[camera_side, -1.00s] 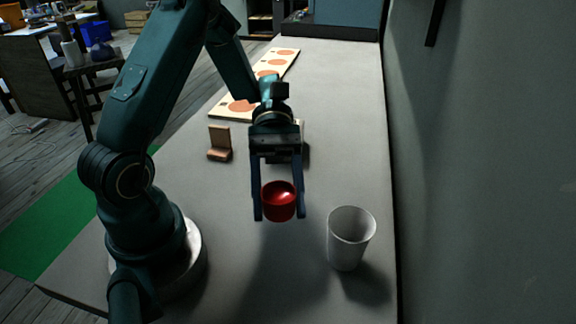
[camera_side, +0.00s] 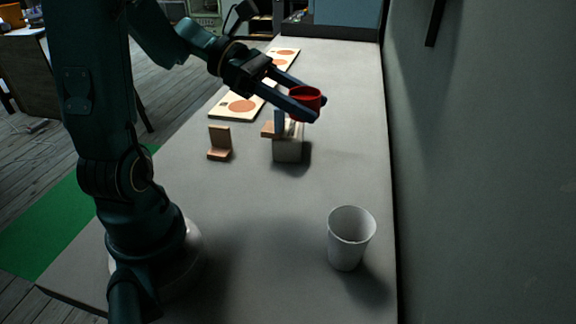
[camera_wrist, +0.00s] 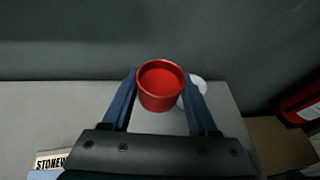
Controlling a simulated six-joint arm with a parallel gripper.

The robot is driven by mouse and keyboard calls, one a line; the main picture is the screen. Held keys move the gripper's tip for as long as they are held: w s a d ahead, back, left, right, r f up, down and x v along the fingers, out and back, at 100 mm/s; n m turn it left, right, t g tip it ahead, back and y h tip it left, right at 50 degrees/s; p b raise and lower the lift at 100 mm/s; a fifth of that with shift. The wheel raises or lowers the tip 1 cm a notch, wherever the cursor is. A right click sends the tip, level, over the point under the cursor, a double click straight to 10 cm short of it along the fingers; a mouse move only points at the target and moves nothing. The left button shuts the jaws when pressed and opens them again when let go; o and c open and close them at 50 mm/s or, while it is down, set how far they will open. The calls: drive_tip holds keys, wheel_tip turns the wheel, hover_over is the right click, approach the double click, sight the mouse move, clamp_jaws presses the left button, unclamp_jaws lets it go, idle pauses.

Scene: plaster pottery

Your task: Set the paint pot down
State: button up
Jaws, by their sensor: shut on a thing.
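The paint pot (camera_side: 306,98) is a small red cup, held upright between the fingers of my gripper (camera_side: 308,106).
A white cup (camera_side: 350,240) stands near the front right of the bench. A pale block (camera_side: 288,149) and a small wooden stand (camera_side: 219,143) sit mid-bench. A board with orange discs (camera_side: 226,107) lies at the back left. The wall (camera_side: 470,180) borders the right side.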

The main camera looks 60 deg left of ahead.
drive_tip(key=shift+w+a+r, duration=0.1)
drive_tip(key=shift+r, duration=0.45)
wheel_tip(320, 180, up, 4)
drive_tip(key=shift+f, duration=0.1)
drive_tip(key=s+d+f+m+g+h, duration=0.2)
drive_tip(key=s+d+f+m+g, duration=0.5)
drive_tip(key=m+g, duration=0.45)
drive_tip(key=s+a+f+m+g+y, duration=0.6)
drive_tip(key=m+g+y, duration=0.4)
drive_tip(key=m+y, duration=0.45)
wheel_tip(320, 180, up, 12)
drive_tip(key=r+m+t+y, duration=0.1)
drive_tip(key=m+t+y, duration=0.6)
drive_tip(key=m+t, duration=1.9)
hover_over(301, 193)
drive_tip(key=m+g, duration=0.2)
drive_tip(key=g, duration=0.1)
drive_tip(key=shift+t, duration=0.25)
wheel_tip(301, 193, down, 25)
drive_tip(key=shift+r, duration=0.2)
